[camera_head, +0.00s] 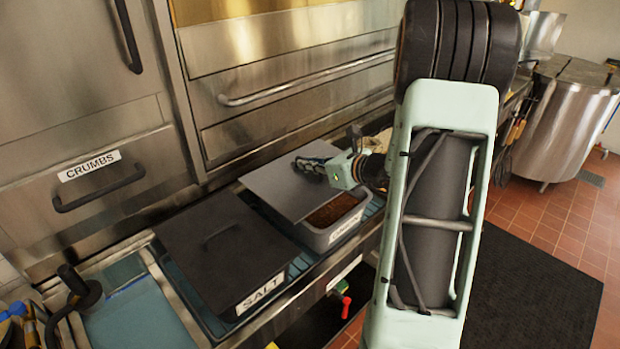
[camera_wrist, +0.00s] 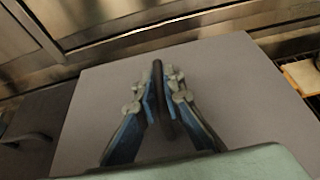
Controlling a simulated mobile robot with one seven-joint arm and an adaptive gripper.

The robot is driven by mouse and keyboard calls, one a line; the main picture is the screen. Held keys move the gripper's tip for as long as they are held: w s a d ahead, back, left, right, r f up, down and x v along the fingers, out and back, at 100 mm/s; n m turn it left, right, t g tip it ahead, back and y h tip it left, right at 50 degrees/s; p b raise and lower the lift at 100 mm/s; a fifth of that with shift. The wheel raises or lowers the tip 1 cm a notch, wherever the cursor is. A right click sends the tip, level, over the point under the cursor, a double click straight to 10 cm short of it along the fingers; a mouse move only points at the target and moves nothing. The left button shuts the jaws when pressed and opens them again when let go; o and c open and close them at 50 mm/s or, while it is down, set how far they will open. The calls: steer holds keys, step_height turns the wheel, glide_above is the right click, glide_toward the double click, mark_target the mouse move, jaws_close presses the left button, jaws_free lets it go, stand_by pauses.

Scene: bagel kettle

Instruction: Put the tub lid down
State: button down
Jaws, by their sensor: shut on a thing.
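The tub lid (camera_head: 283,184) is a flat grey panel. It lies over or just above a grey tub (camera_head: 333,232) with brown contents, whose near right part is uncovered. From these views I cannot tell whether the lid touches the tub. My gripper (camera_head: 318,165) is at the lid's far right part. In the wrist view my gripper (camera_wrist: 160,92) is shut on the dark bar handle of the lid (camera_wrist: 232,85), with the grey panel spread out beneath the fingers.
A dark-lidded tub labelled SALT (camera_head: 215,250) stands to the left, close to the grey tub. Steel drawers, one labelled CRUMBS (camera_head: 90,165), rise behind the counter. A red-handled valve (camera_head: 345,305) is below the counter edge. A steel kettle (camera_head: 560,125) stands at the right.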

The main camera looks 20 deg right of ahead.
mark_target(315, 174)
steer(key=shift+w+d+f+b, duration=0.15)
steer(key=shift+f+b, duration=0.45)
steer(key=shift+f, duration=0.4)
steer(key=shift+w+d+f+b, duration=0.15)
steer(key=shift+f+b, duration=0.4)
steer(key=shift+f, duration=0.4)
steer(key=shift+f, duration=0.2)
steer(key=c, duration=2.1)
jaws_free()
steer(key=shift+r, duration=0.15)
steer(key=shift+s+r, duration=0.1)
steer(key=b+v, duration=0.1)
steer(key=v, duration=1)
steer(key=shift+s+d, duration=0.15)
steer(key=shift+s, duration=0.25)
